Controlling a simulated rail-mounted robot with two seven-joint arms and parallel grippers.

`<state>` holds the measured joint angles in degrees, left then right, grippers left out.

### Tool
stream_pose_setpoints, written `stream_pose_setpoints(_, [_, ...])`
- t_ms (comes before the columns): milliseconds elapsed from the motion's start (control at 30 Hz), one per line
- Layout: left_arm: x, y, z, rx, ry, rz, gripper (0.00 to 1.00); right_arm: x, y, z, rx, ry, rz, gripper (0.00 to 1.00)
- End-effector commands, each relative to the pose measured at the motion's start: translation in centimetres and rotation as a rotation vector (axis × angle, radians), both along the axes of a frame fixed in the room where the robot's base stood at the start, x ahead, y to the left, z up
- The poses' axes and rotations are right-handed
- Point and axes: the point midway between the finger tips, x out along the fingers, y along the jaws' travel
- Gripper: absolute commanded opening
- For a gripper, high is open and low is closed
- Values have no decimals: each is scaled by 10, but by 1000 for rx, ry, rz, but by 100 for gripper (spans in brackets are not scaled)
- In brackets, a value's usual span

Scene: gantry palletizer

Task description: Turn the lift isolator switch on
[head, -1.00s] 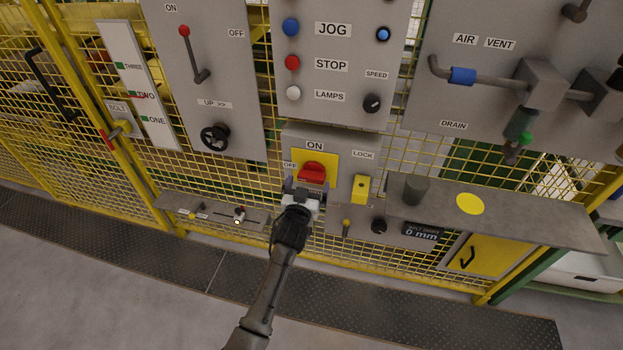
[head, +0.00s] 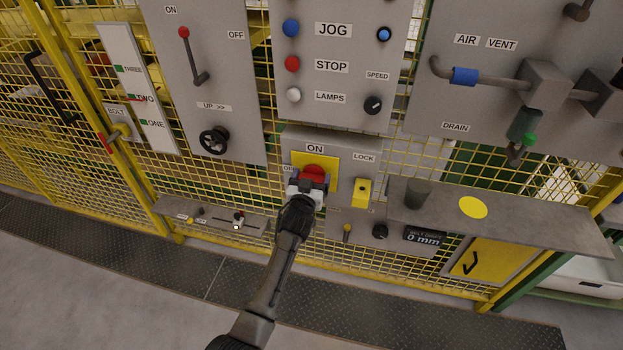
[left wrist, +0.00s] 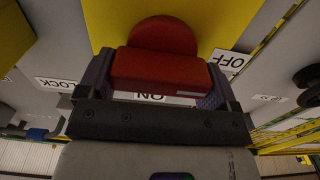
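The lift isolator switch is a red rotary handle (head: 313,174) on a yellow plate (head: 329,187), with an ON label above and an OFF label at its left. My left gripper (head: 308,187) is at the handle, in front of its lower part. In the left wrist view the red handle (left wrist: 160,70) sits between the two fingers, one at each side, with no clear gap. The fingers look closed on its sides. I cannot tell exactly where the handle points. The OFF label is partly hidden in the head view. My right gripper is not in view.
A yellow lock piece (head: 361,192) is just right of the switch. A grey shelf (head: 540,215) with a dark cylinder (head: 418,194) juts out further right. A slider panel (head: 210,217) is at lower left. Panels with buttons and levers hang above. The floor in front is clear.

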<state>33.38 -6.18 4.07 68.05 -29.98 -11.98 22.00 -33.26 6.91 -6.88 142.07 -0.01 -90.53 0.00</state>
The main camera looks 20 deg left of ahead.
Motion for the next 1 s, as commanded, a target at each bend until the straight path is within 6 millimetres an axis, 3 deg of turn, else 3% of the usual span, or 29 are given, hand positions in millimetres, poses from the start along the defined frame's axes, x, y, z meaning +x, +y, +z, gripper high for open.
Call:
stream_pose_setpoints(233, [0,0,0,0,0,0,61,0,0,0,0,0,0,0])
stream_pose_setpoints(567, [0,-1,0,72,9,0,61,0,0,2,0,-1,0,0])
stream_pose_setpoints(1000, [0,-3,-1,448,48,0,61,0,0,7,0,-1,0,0])
